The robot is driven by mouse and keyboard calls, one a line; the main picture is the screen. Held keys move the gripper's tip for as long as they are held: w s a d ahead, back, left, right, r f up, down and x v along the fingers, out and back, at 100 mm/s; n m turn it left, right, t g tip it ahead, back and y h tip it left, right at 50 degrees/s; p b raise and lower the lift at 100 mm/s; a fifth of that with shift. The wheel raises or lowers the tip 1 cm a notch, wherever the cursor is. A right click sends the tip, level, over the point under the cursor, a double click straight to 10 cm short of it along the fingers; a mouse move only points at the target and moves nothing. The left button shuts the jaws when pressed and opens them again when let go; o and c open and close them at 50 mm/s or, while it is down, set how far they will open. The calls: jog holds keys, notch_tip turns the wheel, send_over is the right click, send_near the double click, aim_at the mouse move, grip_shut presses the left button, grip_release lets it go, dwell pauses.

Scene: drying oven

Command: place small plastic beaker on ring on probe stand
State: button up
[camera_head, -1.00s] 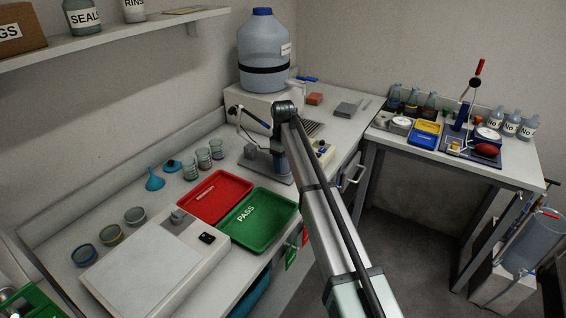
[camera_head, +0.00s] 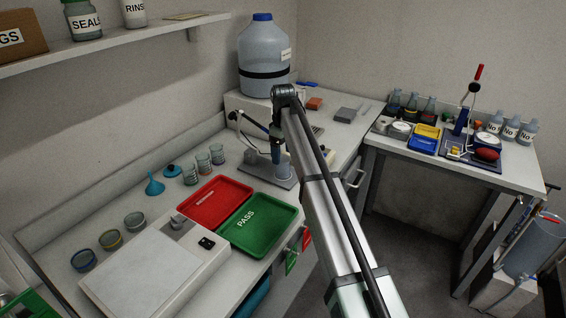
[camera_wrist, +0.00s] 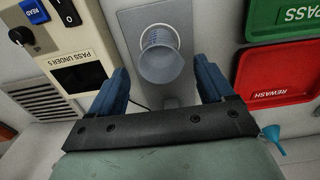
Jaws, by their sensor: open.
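The small clear plastic beaker (camera_wrist: 160,68) shows in the wrist view over the grey plate of the probe stand (camera_wrist: 178,103). A pale ring (camera_wrist: 178,38) shows around its far end; I cannot tell how deep the beaker sits in it. My gripper (camera_wrist: 161,72) is open, with one blue finger on each side of the beaker and gaps between. The ring is too small to make out there.
The red tray (camera_head: 205,200) and green tray (camera_head: 262,232) lie close in front of the stand. Several beakers (camera_head: 203,162) stand to its left. A large water bottle (camera_head: 262,60) stands behind on a white unit. A balance (camera_head: 150,270) is nearer.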

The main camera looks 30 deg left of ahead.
jog(key=shift+r, duration=2.65)
